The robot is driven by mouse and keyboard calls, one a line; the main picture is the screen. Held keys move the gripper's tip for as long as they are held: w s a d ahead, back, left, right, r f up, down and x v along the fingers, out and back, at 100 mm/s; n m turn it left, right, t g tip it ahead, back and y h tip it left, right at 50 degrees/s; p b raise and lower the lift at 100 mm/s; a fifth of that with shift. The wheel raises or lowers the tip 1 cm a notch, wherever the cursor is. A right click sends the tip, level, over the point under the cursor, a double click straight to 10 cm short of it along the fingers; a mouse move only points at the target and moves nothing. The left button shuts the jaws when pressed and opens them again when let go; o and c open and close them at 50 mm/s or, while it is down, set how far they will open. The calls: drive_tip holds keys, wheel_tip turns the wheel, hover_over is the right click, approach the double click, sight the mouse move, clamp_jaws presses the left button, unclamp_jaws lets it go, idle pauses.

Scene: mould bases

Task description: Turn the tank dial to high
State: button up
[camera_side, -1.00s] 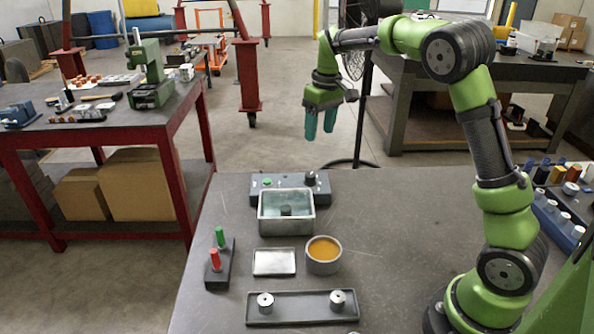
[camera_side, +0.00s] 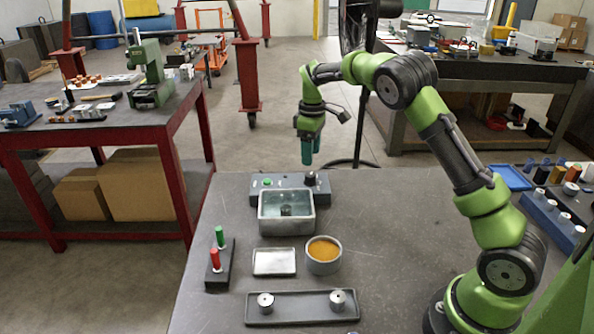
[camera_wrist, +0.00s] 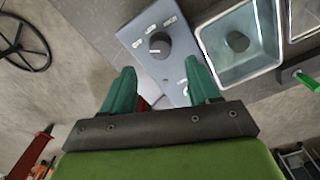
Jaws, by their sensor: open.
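The dial (camera_side: 311,178) is a dark round knob on the right part of the grey control panel (camera_side: 290,190), behind the tank (camera_side: 286,222). In the wrist view the dial (camera_wrist: 160,44) has a white pointer mark, and several small white labels around it are too small to read. The tank (camera_wrist: 268,72) holds clear liquid and a dark round piece. My gripper (camera_side: 307,163) points down above the dial, apart from it. Its two green fingers are spread and empty. In the wrist view the dial lies just beyond the fingertips (camera_wrist: 161,70), roughly centred between them.
A green button (camera_side: 267,183) sits on the panel's left. In front are a metal tray (camera_side: 275,263), a pot of amber liquid (camera_side: 323,263), a rack with red and green handles (camera_side: 222,268), and a long dark tray (camera_side: 300,308).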

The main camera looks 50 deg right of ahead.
sight(310, 174)
wheel_tip(310, 174, down, 7)
drive_tip(key=shift+r, duration=0.1)
idle(0.3)
drive_tip(key=c, duration=1)
